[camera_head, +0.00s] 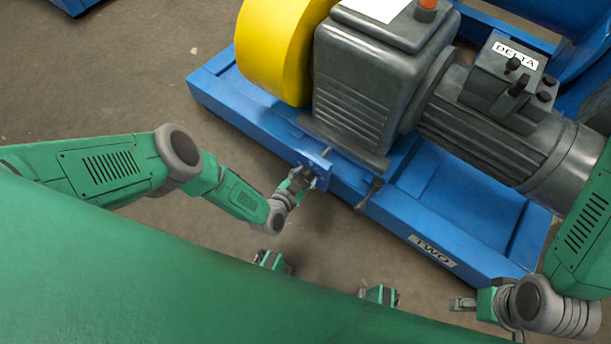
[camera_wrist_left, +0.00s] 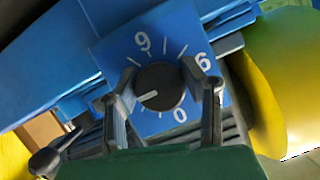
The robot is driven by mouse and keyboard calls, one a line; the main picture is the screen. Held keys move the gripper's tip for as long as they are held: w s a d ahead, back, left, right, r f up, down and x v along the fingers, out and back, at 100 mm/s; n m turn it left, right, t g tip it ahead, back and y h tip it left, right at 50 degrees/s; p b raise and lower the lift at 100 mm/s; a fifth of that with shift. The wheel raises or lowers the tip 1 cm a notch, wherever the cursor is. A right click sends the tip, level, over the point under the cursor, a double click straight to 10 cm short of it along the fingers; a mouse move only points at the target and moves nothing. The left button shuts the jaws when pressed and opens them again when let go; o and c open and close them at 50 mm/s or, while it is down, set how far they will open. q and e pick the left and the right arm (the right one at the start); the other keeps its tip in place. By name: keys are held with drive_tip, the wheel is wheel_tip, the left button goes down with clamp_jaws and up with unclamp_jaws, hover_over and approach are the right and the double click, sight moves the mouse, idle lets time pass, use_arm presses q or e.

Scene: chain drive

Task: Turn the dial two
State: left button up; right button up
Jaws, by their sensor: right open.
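The dial is a black round knob with a white pointer line (camera_wrist_left: 160,88) on a blue square plate (camera_wrist_left: 106,52) with white numerals and tick marks. In the left wrist view the pointer line points left and slightly down. My left gripper (camera_wrist_left: 159,75) has one finger on each side of the knob; I cannot tell whether both fingers press on it. In the head view my left gripper (camera_head: 303,179) is at the plate (camera_head: 320,163) and hides the knob. My right gripper (camera_head: 474,302) is open, low at the right, away from the dial.
The dial plate sits at the near edge of a blue machine base (camera_head: 460,225) with a "TWO" label (camera_head: 432,250). A grey gearbox (camera_head: 360,90), a motor marked "DELTA" (camera_head: 490,130) and a yellow guard (camera_head: 275,45) stand on it. Bare floor (camera_head: 335,235) lies in front.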

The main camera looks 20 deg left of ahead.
idle(0.3)
use_arm(q)
drive_tip(key=shift+n+g+h, duration=0.5)
drive_tip(key=shift+n+h, duration=0.9)
drive_tip(key=shift+n, duration=0.5)
drive_tip(key=o, duration=1.1)
drive_tip(key=shift+o, duration=0.2)
drive_tip(key=shift+s, duration=0.1)
drive_tip(key=v, duration=1.2)
drive_tip(key=shift+f, duration=0.1)
